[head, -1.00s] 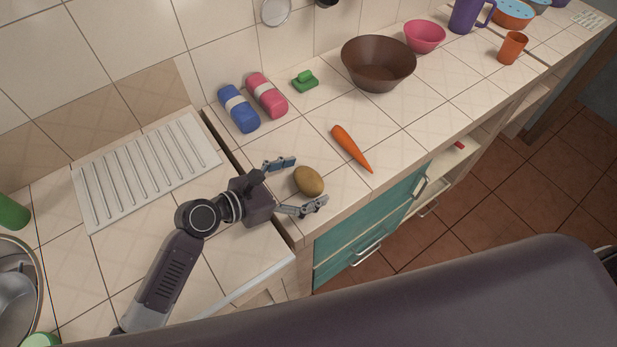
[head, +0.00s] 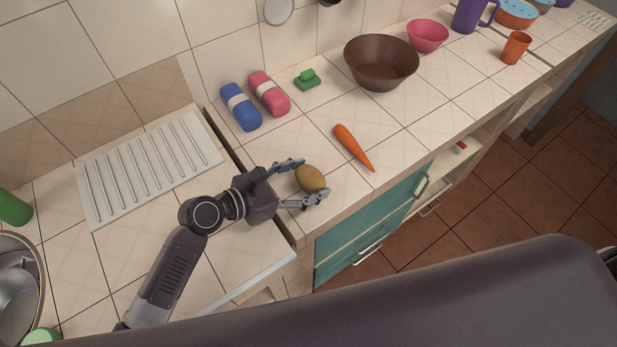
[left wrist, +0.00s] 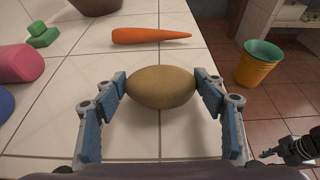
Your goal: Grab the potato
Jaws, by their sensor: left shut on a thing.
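The potato (head: 311,178) is brown and oval and lies on the tiled counter near its front edge. My left gripper (head: 312,181) is shut on it, one finger on each side. In the left wrist view the potato (left wrist: 160,87) sits between the blue finger pads of the left gripper (left wrist: 161,88), which touch its two ends. It appears to rest on the tiles.
An orange carrot (head: 354,148) lies right of the potato. A drainboard (head: 150,170) is at left.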

